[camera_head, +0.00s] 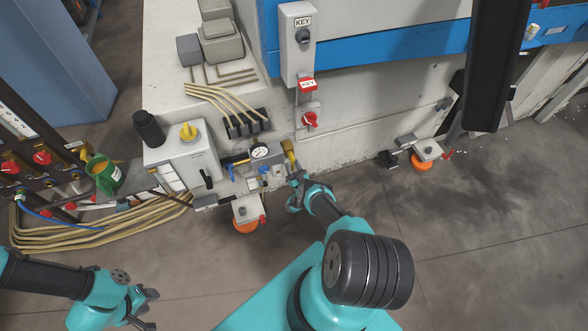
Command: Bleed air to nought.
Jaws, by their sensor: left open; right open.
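A round white pressure gauge (260,151) sits on the pipework at the foot of the pale machine; its needle is too small to read. A blue valve handle (231,172) is below and left of the gauge, and another small blue handle (265,171) is just below it. A yellow fitting (289,150) is to the right of the gauge. My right gripper (294,181) is open, just below the yellow fitting and right of the blue handles; whether it touches anything cannot be told. My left gripper (148,310) is open and empty over the floor at the lower left.
A pale box with a yellow knob (188,131) stands left of the gauge. Hoses (100,232) run below. A key box (299,45) hangs above.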

